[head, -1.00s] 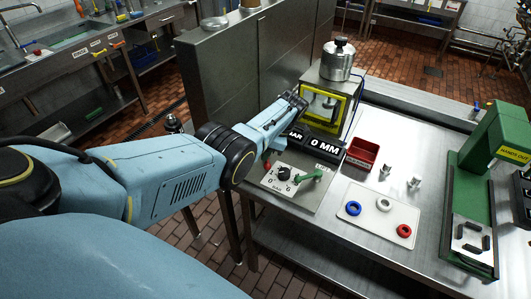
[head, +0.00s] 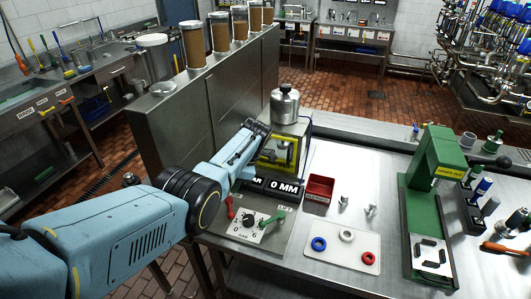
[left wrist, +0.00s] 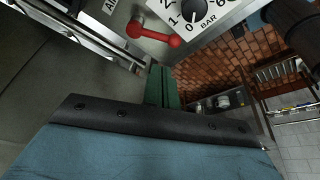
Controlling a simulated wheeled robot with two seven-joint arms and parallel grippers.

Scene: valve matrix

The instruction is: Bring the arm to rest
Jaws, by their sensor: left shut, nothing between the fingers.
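My left arm reaches in from the left of the head view, light blue with a black wrist joint. Its gripper (head: 258,132) is shut and empty. It appears over the back left of the control panel (head: 225,243), beside the steel box with the yellow-framed window (head: 278,155); I cannot tell whether they touch. The panel has a black knob (head: 249,219), a red lever (head: 230,208) and a green lever (head: 264,231). In the left wrist view the red lever (left wrist: 155,33) and the knob (left wrist: 192,11) show near the top. My right gripper is not in view.
A red bin (head: 318,190), a white tray (head: 340,262) with three rings and a green press (head: 425,205) are on the bench. A steel cabinet (head: 190,110) with jars stands behind the arm.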

